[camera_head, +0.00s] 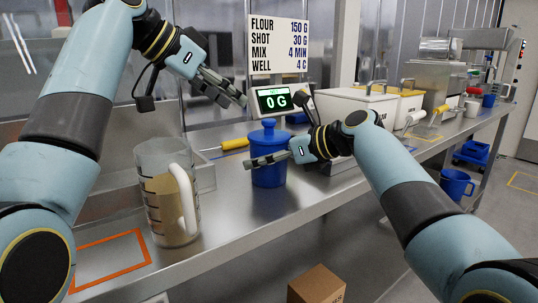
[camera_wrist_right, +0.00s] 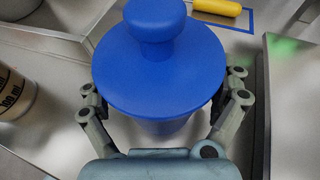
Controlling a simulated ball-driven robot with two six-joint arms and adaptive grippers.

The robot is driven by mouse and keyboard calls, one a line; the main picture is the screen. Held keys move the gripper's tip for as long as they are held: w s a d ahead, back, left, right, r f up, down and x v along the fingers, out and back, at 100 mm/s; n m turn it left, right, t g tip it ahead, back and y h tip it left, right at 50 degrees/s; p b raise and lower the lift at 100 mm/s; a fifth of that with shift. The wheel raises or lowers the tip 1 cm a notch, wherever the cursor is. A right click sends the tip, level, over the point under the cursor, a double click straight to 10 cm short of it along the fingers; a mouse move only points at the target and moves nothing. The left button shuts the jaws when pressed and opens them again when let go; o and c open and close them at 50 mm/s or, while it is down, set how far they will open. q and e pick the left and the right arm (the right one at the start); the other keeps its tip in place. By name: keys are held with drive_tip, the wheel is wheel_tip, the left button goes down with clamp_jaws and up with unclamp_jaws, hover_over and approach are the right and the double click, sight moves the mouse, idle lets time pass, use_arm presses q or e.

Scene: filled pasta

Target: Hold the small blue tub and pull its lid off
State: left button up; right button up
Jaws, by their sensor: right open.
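The small blue tub (camera_head: 268,176) stands upright on the steel counter with its knobbed blue lid (camera_head: 270,134) on. In the right wrist view the lid (camera_wrist_right: 158,72) hides most of the tub's body (camera_wrist_right: 160,128). My right gripper (camera_head: 262,160) is open, its fingers on either side of the tub below the lid; whether they touch it is hidden. The right wrist view shows this gripper (camera_wrist_right: 162,95) around the tub too. My left gripper (camera_head: 235,102) is open and empty, in the air above and left of the lid.
A clear measuring jug (camera_head: 168,205) with tan contents stands at the left. A scale display (camera_head: 272,101) reading 0 G and a yellow-handled tool (camera_head: 235,144) are behind the tub. White bins (camera_head: 350,105) stand at the back right. The counter's front edge is close to the tub.

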drive_tip(key=c, duration=1.5)
